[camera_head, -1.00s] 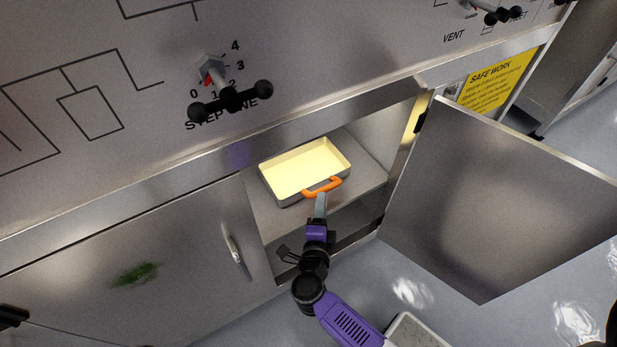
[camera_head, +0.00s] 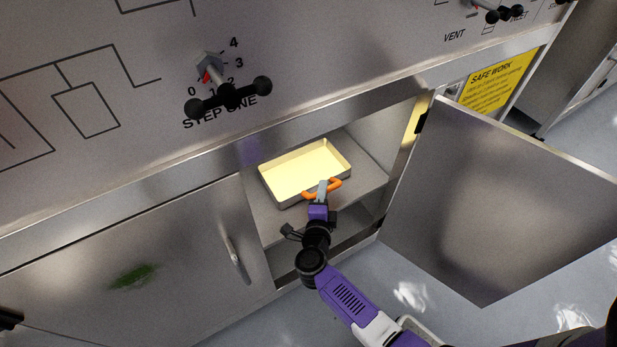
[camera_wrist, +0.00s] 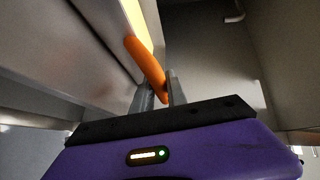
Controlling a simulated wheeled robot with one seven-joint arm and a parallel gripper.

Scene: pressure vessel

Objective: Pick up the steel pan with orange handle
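The steel pan (camera_head: 280,194) sits on the shelf inside the open cabinet, its inside pale yellow. Its orange handle (camera_head: 334,184) faces the cabinet opening. My gripper (camera_head: 322,188) reaches in from the front, its fingertips at the handle and overlapping it in the head view. In the wrist view my gripper's two fingers (camera_wrist: 160,92) stand apart, with the orange handle (camera_wrist: 147,66) running down between them. The handle looks thinner than the gap, and contact with either finger cannot be made out.
The cabinet door (camera_head: 500,205) stands open at the right. The closed door (camera_head: 130,262) with a metal handle is at the left. The shelf (camera_head: 365,180) has bare room right of the pan. The control panel (camera_head: 330,60) overhangs the opening.

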